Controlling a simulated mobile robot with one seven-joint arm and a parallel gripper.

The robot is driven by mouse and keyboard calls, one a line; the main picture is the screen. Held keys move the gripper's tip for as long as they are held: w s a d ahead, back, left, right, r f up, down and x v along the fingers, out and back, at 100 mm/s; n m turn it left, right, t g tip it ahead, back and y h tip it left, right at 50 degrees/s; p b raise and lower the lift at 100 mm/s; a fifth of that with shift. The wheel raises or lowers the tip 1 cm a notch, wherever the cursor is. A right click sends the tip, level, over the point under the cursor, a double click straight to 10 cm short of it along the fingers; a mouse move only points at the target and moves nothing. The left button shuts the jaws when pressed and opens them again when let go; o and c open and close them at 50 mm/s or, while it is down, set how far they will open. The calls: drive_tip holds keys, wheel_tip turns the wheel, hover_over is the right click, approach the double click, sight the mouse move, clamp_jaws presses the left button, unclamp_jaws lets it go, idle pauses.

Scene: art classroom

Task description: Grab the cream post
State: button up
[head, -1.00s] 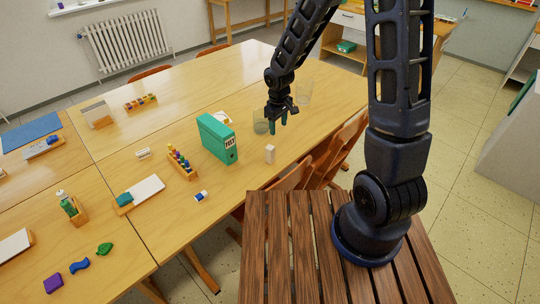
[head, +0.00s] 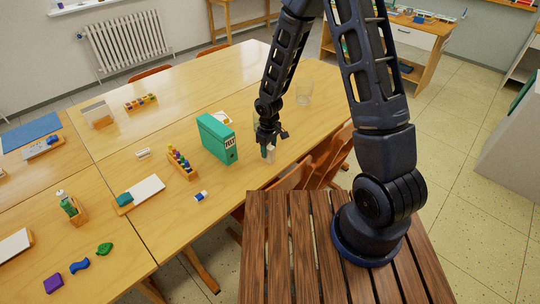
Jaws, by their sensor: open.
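The cream post (head: 271,155) is a small upright block on the wooden table, near its front edge and right of the green binder. In the head view, my gripper (head: 268,149) is right at the post, with its fingers pointing down. One finger shows just left of the post's upper part, and the jaws are open. The gripper covers part of the post's top. I cannot tell whether the fingers touch it.
The green binder (head: 217,139) stands close on the left. Wooden chairs (head: 318,164) sit along the table's front edge. A rack of colored pegs (head: 181,162) is farther left.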

sight(270, 156)
drive_tip(key=shift+d+f, duration=0.2)
drive_tip(key=shift+f, duration=2.45)
drive_tip(key=c, duration=1.1)
drive_tip(key=shift+r, duration=0.15)
